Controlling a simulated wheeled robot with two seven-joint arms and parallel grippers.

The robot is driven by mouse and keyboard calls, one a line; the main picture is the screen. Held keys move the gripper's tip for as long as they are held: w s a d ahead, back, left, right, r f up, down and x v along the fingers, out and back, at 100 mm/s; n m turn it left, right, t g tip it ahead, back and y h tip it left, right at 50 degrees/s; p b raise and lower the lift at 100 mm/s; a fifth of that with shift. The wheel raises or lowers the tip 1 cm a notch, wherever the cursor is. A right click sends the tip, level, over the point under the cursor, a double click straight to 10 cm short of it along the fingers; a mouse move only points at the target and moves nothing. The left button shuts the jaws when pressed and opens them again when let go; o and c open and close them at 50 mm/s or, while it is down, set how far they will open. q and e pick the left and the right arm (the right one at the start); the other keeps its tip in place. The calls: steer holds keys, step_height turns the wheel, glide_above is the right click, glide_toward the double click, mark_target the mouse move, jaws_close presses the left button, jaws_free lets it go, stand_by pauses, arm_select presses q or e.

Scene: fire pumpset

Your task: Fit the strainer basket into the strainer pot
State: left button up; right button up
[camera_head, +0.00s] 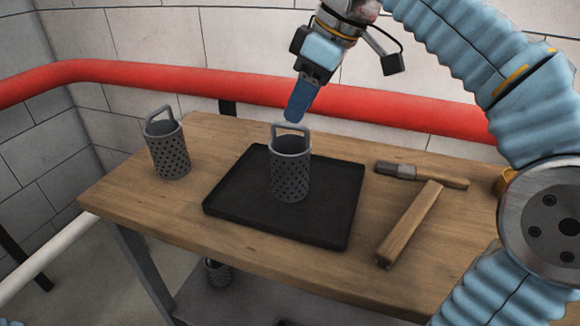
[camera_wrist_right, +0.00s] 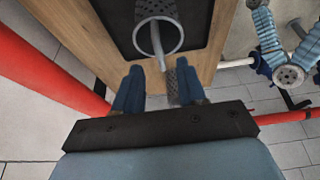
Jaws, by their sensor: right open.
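A grey perforated strainer basket (camera_head: 290,178) with a loop handle stands upright on a black tray (camera_head: 232,200). A similar basket (camera_head: 168,152) stands on the bare wood at the table's left end. My right gripper (camera_head: 297,112) is just above the tray basket's handle, fingers pointing down. In the right wrist view my right gripper (camera_wrist_right: 158,76) is open with nothing held, and the handle (camera_wrist_right: 158,40) shows just ahead of the fingertips. I cannot make out a strainer pot. My left gripper is not in view.
A brush-like tool (camera_head: 425,176) and a wooden block (camera_head: 410,225) lie right of the tray on the wooden table (camera_head: 120,193). Another perforated basket (camera_head: 217,273) is below the table. A red pipe (camera_head: 260,92) runs along the wall behind. The table's front left is clear.

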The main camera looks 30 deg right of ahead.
mark_target(290, 126)
steer(key=x, duration=0.5)
steer(key=shift+f, duration=0.3)
steer(key=shift+c, duration=0.3)
jaws_close()
stand_by(0.8)
